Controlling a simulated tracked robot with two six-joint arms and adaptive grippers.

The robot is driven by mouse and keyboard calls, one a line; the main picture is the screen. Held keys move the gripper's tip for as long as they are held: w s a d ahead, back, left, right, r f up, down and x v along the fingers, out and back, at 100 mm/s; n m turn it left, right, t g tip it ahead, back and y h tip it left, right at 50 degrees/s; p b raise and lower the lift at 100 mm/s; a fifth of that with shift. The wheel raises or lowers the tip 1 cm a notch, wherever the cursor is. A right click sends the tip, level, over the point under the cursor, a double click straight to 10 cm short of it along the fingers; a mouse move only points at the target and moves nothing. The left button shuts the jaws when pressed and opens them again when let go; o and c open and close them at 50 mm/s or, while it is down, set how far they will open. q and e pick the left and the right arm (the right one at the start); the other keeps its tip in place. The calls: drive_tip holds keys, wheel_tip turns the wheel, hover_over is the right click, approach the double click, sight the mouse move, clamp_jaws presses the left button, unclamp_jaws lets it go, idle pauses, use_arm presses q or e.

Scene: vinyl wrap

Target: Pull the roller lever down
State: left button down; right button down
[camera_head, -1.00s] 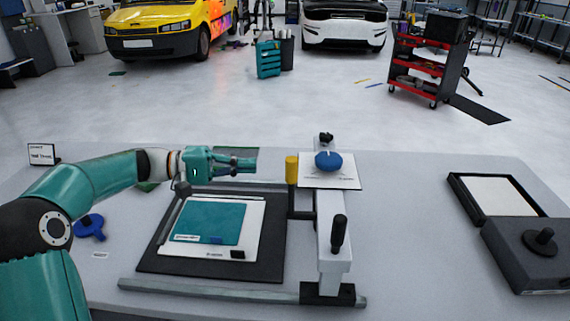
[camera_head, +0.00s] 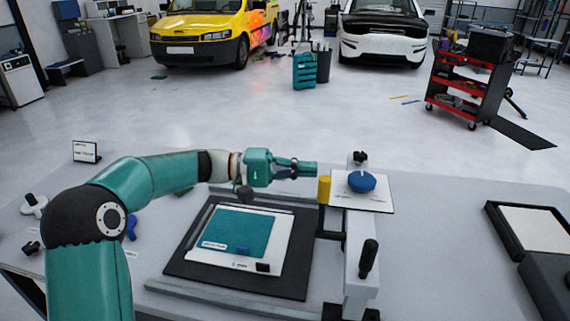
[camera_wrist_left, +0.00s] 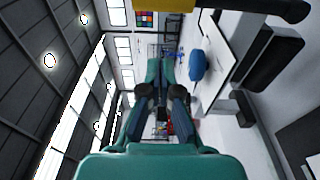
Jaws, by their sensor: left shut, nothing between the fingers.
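The roller press (camera_head: 360,240) is a white arm standing over the rail at the right of the mat. A yellow upright grip (camera_head: 324,190) sticks up on its left side, probably the roller lever; a yellow part also shows at the top edge of the left wrist view (camera_wrist_left: 165,5). A black knob handle (camera_head: 368,258) stands on the near part of the arm. My left gripper (camera_head: 312,169) is shut and empty, its tips just up and left of the yellow grip; I cannot tell whether they touch. The right gripper is out of view.
A dark mat (camera_head: 190,262) with a white and teal sheet (camera_head: 238,232) lies left of the press. A blue knob (camera_head: 361,181) sits on a white card (camera_head: 385,201) beside the press. A dark tray (camera_head: 497,225) is at the right. Table between card and tray is clear.

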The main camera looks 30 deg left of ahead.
sight(322, 207)
use_arm(q)
drive_tip(key=s+d+p, duration=0.1)
drive_tip(key=s+d, duration=0.1)
drive_tip(key=d, duration=0.1)
drive_tip(key=shift+s+d+p, duration=0.25)
drive_tip(key=shift+s+p, duration=0.05)
drive_tip(key=shift+p, duration=0.05)
idle(0.3)
